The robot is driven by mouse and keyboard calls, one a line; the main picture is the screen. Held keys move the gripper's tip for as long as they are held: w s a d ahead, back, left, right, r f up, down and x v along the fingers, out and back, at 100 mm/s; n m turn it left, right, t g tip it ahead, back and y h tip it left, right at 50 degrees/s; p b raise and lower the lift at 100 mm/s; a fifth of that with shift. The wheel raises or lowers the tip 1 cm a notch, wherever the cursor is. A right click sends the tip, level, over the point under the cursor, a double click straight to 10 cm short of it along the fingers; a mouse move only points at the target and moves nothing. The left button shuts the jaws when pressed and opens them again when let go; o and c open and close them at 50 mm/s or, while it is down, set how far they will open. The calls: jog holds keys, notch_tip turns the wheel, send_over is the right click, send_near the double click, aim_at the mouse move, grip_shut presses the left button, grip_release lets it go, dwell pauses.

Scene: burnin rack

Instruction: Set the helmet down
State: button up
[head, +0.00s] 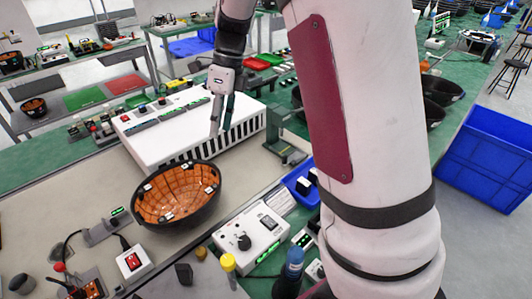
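The helmet (175,196) is a black shell with an orange padded inside. It lies with its hollow side up on the beige bench top (75,210), just in front of a long white box. My gripper (222,128) is up and to the right of the helmet in the picture, in front of or over the white box. Its two dark fingers point down with a narrow gap between them and nothing visible in it. The gripper appears clear of the helmet. The helmet's underside is hidden.
The white vented box (165,142) stands behind the helmet. A white control box with a knob (250,232), a red-switch box (135,262), a yellow-capped item (229,264) and a dark bottle (289,275) stand near the front. A blue bin (490,150) is at right.

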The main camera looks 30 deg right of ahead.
jog(key=s+a+r+n+t+h, duration=0.1)
jog(key=s+r+n, duration=0.3)
jog(key=s+n, duration=0.9)
jog(key=s+r+n+t+h, duration=0.2)
jog(key=s+r+n+t, duration=0.2)
jog(key=s+n, duration=0.8)
jog(key=shift+s+a+r+n, duration=0.4)
jog(key=shift+r+n, duration=0.15)
jog(key=shift+n, duration=0.45)
